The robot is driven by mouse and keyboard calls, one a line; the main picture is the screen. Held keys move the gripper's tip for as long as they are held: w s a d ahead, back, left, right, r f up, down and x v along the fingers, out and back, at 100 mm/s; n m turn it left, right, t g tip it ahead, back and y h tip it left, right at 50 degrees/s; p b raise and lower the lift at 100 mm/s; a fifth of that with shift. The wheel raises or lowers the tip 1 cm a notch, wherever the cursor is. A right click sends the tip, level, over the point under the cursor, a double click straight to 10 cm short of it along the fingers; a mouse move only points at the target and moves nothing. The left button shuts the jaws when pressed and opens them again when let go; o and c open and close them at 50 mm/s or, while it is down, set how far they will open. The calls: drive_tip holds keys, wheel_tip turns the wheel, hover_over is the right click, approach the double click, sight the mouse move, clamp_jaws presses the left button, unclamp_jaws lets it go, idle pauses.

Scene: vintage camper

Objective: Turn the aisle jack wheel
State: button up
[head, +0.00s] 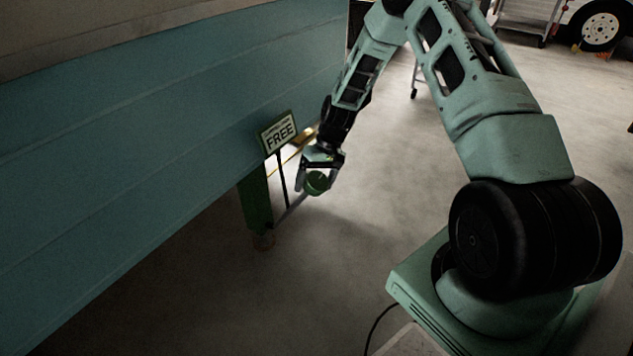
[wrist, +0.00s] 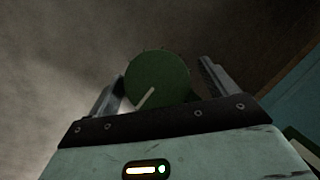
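The jack wheel is a small green disc with a notched rim. In the head view the wheel (head: 317,183) sits at the end of a thin grey rod, beside a dark green post (head: 256,203) under the blue camper side. My gripper (head: 317,186) reaches down over it, one finger on each side. In the wrist view the wheel (wrist: 160,75) lies between the fingers of my gripper (wrist: 163,72), with a pale line on its face. The left finger is close to the rim, contact unclear. A clear gap shows at the right finger.
A sign (head: 279,133) reading "FREE" stands on a thin stem just left of my gripper. The blue camper wall (head: 150,130) fills the left side. The concrete floor (head: 390,220) around the wheel is clear. A white-rimmed tyre (head: 600,31) is far off at upper right.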

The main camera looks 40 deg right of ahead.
drive_tip(key=shift+d+r, duration=0.1)
drive_tip(key=shift+d, duration=0.05)
drive_tip(key=p+v, duration=0.4)
drive_tip(key=v, duration=1.3)
drive_tip(key=shift+r, duration=0.1)
drive_tip(key=s+a+r+n+g+h, duration=0.15)
drive_tip(key=s+a+r, duration=0.3)
drive_tip(key=a, duration=0.65)
drive_tip(key=s+a+r+n+t, duration=0.1)
drive_tip(key=s+a+r+n, duration=0.3)
drive_tip(key=a, duration=0.7)
drive_tip(key=s+a+r+n+h, duration=0.1)
drive_tip(key=s+a+r, duration=0.1)
drive_tip(key=s+a, duration=0.35)
drive_tip(key=s+a+r+n, duration=0.1)
drive_tip(key=s+a, duration=0.1)
drive_tip(key=s, duration=0.6)
drive_tip(key=s+a+r+n+h, duration=0.1)
drive_tip(key=s+a+r+n, duration=0.15)
drive_tip(key=s, duration=0.45)
wheel_tip(320, 180, up, 23)
drive_tip(key=s+m+p, duration=0.1)
drive_tip(key=p, duration=2.2)
drive_tip(key=shift+s+a, duration=0.15)
drive_tip(key=shift+a, duration=0.1)
